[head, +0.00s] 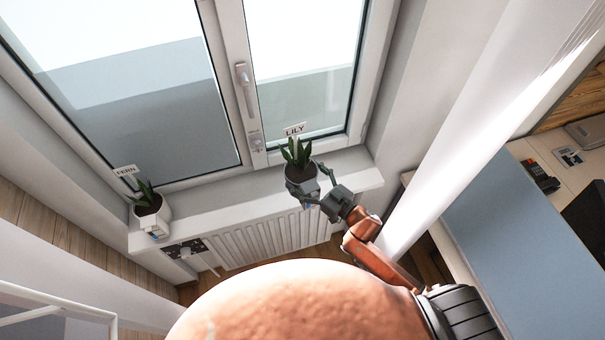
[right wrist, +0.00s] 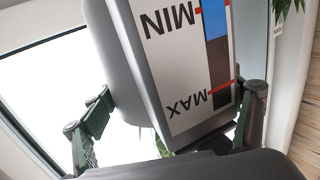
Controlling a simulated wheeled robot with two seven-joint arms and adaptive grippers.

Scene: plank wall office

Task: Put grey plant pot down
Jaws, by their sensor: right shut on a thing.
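The grey plant pot (head: 300,188) holds a leafy green plant and is at the right part of the white window sill, in front of the LILY label (head: 294,130). I cannot tell whether its base touches the sill. My right gripper (head: 318,190) reaches it from the right and is shut on it. In the right wrist view the grey pot (right wrist: 125,65) fills the middle between my fingers (right wrist: 170,115). Its white gauge panel (right wrist: 180,70), marked MIN and MAX, appears upside down there. My left gripper is not in view.
A white pot (head: 152,217) with a plant stands at the sill's left end, near the FERN label (head: 126,170). The sill (head: 235,203) is clear between the pots. A radiator (head: 265,238) is below it. The window handle (head: 244,85) is above. A desk (head: 520,240) is at right.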

